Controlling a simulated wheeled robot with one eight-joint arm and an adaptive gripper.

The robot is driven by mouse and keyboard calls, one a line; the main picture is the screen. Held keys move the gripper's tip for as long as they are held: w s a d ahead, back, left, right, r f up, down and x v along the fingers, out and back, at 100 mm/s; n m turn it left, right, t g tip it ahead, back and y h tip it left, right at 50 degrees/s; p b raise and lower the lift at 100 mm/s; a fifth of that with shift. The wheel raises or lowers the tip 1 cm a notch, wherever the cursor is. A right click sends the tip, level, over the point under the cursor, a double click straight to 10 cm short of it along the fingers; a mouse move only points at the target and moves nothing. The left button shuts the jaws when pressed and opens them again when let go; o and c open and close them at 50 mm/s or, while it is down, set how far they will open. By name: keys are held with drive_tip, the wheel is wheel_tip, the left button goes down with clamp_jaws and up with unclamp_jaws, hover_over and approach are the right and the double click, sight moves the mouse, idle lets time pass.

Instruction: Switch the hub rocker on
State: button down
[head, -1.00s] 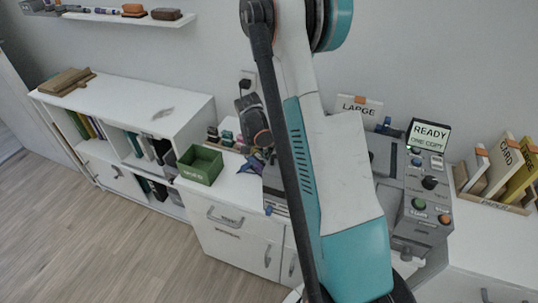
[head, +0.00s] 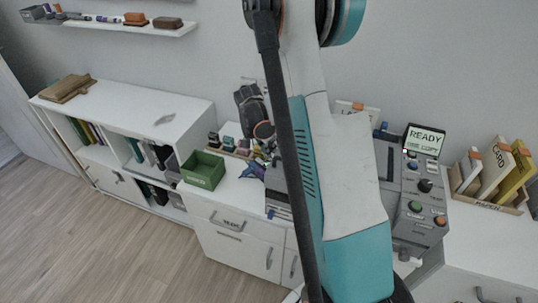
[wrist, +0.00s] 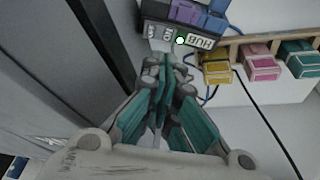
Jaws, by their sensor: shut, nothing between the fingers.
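The hub is a dark box (wrist: 185,23) at the top of the wrist view, with a HUB label (wrist: 205,43) that appears upside down. Blue and purple plugs sit on its top. A round white spot shows beside the label. A small pale part, possibly the rocker, shows on the hub's front just beyond my fingertips; its position on or off cannot be read. My gripper (wrist: 168,65) is shut and empty, its tips at or very near the hub's front; contact cannot be told. In the head view my arm hides most of the hub area.
Yellow, pink and teal blocks (wrist: 264,65) stand in a wooden rack right of the hub, with cables nearby. A green bin (head: 203,168) stands at the desk's left. A grey machine with a READY screen (head: 425,140) and a card rack (head: 490,200) stand to the right.

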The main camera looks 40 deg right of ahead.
drive_tip(key=w+p+v, duration=0.1)
drive_tip(key=p+v, duration=0.1)
drive_tip(key=v, duration=0.6)
drive_tip(key=shift+w+r, duration=0.15)
